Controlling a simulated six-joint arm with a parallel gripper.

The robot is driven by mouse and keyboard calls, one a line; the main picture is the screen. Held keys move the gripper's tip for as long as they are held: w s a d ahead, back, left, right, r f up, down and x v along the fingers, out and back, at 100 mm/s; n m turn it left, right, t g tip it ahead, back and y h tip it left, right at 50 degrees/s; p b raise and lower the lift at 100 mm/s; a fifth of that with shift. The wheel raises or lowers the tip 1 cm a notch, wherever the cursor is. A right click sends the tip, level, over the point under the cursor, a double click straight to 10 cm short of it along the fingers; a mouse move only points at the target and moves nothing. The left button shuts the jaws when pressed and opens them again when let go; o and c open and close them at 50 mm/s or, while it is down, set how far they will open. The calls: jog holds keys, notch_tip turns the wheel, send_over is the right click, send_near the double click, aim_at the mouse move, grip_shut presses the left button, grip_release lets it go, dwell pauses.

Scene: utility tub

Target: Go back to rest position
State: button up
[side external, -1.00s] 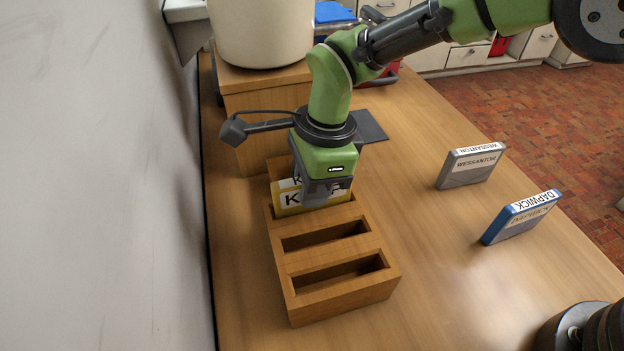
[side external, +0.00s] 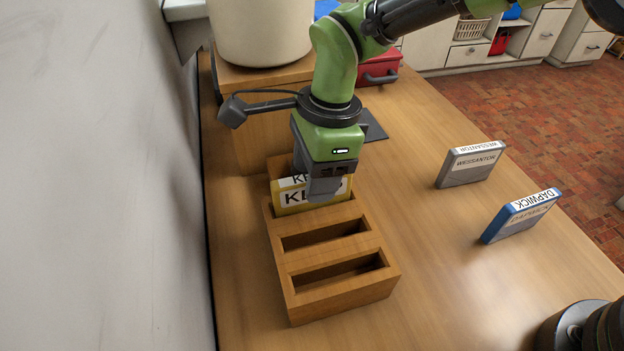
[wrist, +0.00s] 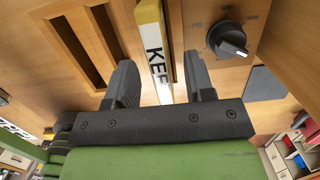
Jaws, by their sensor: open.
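My gripper (side external: 325,192) is just above and in front of a yellow cartridge (side external: 292,197), in the side view. The cartridge has a white label starting "KE" and stands upright in a slot of the wooden rack (side external: 335,303); the gripper hides the rest of its label. In the wrist view my gripper (wrist: 160,85) has its two fingers apart, with the yellow cartridge (wrist: 153,40) between them and space on both sides. Two slots of the rack nearer the camera are empty.
A grey cartridge (side external: 470,165) and a blue cartridge (side external: 520,216) stand on the table to the right. A large cream tub (side external: 262,35) sits on a wooden box behind the rack. A red case (side external: 380,68) is at the back.

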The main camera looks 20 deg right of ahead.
jog(key=r, duration=0.2)
jog(key=d+r, duration=0.1)
jog(key=r, duration=0.4)
jog(key=shift+d+r, duration=0.2)
jog(key=shift+r, duration=0.15)
jog(key=s+d+r+n+t+y, duration=0.1)
jog(key=s+d+r+n+t, duration=0.15)
jog(key=d+r, duration=0.45)
jog(key=s+d+r+n+t, duration=0.1)
jog(key=s+d+r+n, duration=0.1)
jog(key=d+r+n, duration=0.35)
jog(key=s+d+n+t, duration=0.3)
jog(key=s+d+n, duration=0.3)
jog(key=s+d, duration=0.5)
jog(key=s, duration=0.3)
jog(key=shift+t+h, duration=0.35)
jog(key=shift+h, duration=0.05)
